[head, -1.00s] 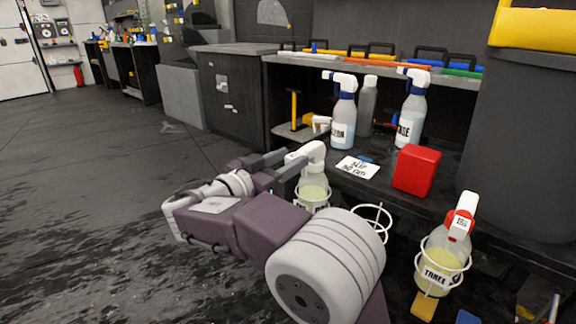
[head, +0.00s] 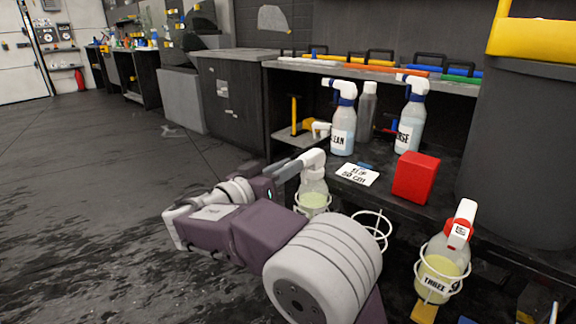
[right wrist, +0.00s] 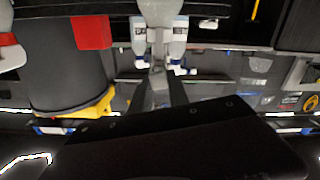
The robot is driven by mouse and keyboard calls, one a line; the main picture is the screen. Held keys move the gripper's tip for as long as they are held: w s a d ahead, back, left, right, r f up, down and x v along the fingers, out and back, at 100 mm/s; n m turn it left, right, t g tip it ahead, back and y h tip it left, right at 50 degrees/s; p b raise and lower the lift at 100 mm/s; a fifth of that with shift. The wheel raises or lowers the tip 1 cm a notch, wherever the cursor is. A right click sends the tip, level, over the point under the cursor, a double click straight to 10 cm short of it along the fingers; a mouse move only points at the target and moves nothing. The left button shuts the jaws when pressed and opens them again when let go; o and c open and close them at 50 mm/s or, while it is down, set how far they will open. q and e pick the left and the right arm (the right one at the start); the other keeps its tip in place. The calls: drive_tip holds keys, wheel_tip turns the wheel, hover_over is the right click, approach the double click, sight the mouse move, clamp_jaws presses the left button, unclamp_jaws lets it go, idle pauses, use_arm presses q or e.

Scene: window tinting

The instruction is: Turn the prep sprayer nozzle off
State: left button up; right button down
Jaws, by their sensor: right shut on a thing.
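A spray bottle (head: 313,188) with a white head and pale yellow-green liquid stands upright in a white ring holder at the shelf's front edge. Its label is hidden. My right gripper (head: 298,164) is shut on the nozzle (head: 306,160) end of its white head, reaching in from the left side. In the right wrist view the picture is upside down, and a white sprayer head (right wrist: 160,10) shows at the top between blurred bottles. A second sprayer (head: 440,267) marked "THREE", with a red and white head, hangs in a ring at the right. My left gripper is out of view.
An empty white ring (head: 371,232) sits between the two sprayers. A red box (head: 416,177) and a handwritten card (head: 357,174) lie on the shelf behind. Bottles with blue collars (head: 343,130) stand farther back. A dark bin (head: 520,150) stands at right; the left floor is clear.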

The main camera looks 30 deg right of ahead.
drive_tip(key=shift+f+n+p, duration=0.2)
drive_tip(key=shift+n+p, duration=5.35)
drive_tip(key=shift+p, duration=0.1)
drive_tip(key=shift+f+n+p, duration=0.25)
drive_tip(key=shift+n+p, duration=5.25)
drive_tip(key=shift+p, duration=0.15)
drive_tip(key=shift+f+n+p, duration=0.2)
drive_tip(key=shift+n+p, duration=5.35)
drive_tip(key=shift+p, duration=0.1)
drive_tip(key=shift+s, duration=0.1)
drive_tip(key=c, duration=1.2)
unclamp_jaws()
drive_tip(key=shift+c, duration=0.2)
